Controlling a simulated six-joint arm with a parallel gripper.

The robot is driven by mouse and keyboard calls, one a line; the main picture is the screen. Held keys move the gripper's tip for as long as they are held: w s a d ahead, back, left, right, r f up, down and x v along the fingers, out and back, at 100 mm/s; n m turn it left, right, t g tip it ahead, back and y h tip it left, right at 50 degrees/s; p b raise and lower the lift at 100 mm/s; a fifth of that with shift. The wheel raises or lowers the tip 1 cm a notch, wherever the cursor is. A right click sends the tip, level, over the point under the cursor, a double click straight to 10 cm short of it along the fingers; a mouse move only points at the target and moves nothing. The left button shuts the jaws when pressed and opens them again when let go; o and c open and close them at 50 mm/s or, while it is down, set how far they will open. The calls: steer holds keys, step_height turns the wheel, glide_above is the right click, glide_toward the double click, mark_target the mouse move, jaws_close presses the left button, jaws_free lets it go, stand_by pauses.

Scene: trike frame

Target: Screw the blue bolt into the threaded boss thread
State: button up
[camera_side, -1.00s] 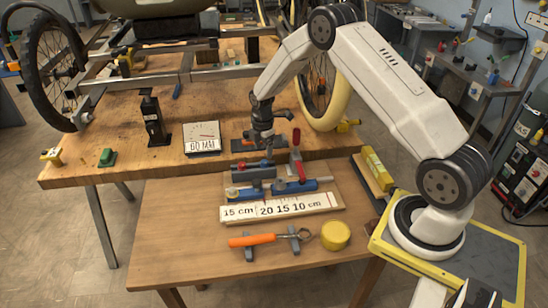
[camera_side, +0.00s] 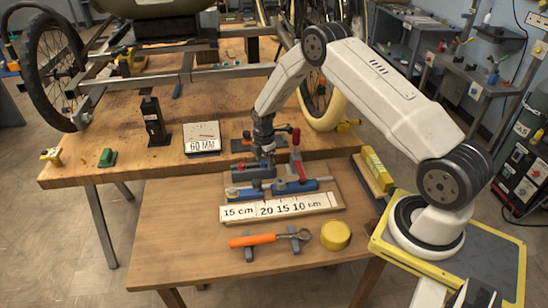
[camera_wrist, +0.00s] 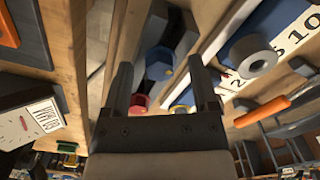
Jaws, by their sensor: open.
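My gripper (camera_wrist: 160,72) is open and empty. In the side view my gripper (camera_side: 267,157) hangs just above a dark grey block (camera_side: 247,173). A small blue round part (camera_wrist: 160,56), which looks like the blue bolt's head, shows between and beyond the fingertips in the wrist view. It seems to sit in or on the grey block (camera_wrist: 158,71); its shank is hidden. A light grey ring-shaped part (camera_wrist: 254,54) stands on a blue body to the right in the wrist view. I cannot tell for sure whether it is the threaded boss.
A red-handled clamp (camera_side: 297,157) stands close to my gripper on the right. A blue fixture (camera_side: 302,186) and a white ruler board (camera_side: 278,207) lie in front. An orange-handled tool (camera_side: 253,240) and a yellow round part (camera_side: 336,235) are nearer. The small table's front left is clear.

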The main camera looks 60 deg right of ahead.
stand_by(0.3)
jaws_close()
steer(key=shift+r, duration=0.2)
steer(key=shift+r, duration=0.85)
steer(key=s+a+r, duration=0.3)
steer(key=s+r, duration=0.8)
steer(key=s, duration=0.2)
steer(key=shift+s+a, duration=0.25)
steer(key=shift+a, duration=0.05)
